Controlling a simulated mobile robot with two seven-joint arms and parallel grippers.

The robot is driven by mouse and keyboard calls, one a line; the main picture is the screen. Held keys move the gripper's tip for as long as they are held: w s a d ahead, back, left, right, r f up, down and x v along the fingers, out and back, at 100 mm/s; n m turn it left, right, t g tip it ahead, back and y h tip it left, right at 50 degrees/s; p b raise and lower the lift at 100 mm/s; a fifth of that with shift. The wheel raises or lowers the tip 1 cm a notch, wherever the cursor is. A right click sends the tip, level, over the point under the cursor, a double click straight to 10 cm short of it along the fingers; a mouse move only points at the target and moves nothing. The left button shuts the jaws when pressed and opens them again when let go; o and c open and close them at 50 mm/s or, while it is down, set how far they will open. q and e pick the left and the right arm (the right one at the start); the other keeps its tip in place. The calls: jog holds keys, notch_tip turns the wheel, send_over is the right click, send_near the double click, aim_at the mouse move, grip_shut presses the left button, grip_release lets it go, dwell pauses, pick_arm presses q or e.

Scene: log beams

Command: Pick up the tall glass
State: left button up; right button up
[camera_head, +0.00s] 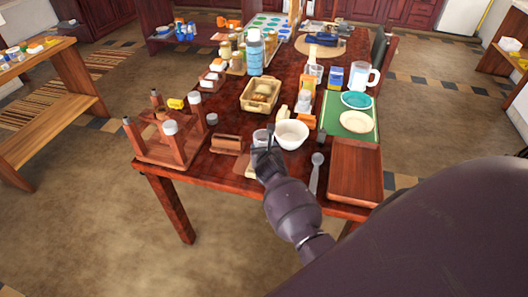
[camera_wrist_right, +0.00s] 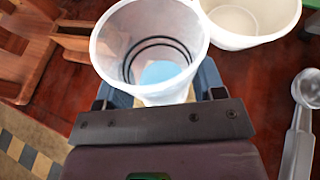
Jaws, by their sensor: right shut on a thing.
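The tall glass (camera_wrist_right: 150,45), pale and see-through with a round open rim, stands between the fingers of my right gripper (camera_wrist_right: 158,97) in the right wrist view. In the head view the glass (camera_head: 261,138) shows near the table's front edge, just left of a white bowl. My right gripper (camera_head: 265,157) reaches it from the front and is shut on it. I cannot tell whether its base touches the table. My left gripper is not in view.
The white bowl (camera_head: 291,134) is close on the right; it also shows in the wrist view (camera_wrist_right: 250,20). A spoon (camera_head: 317,172) and a wooden tray (camera_head: 355,170) lie farther right. A small wooden rack (camera_head: 168,145) and a wooden block (camera_head: 227,144) are left.

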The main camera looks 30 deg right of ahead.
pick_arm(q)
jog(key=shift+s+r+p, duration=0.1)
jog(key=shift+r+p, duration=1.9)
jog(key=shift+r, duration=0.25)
pick_arm(e)
notch_tip(320, 180, up, 18)
jog(key=shift+r, duration=0.15)
jog(key=shift+a, duration=0.1)
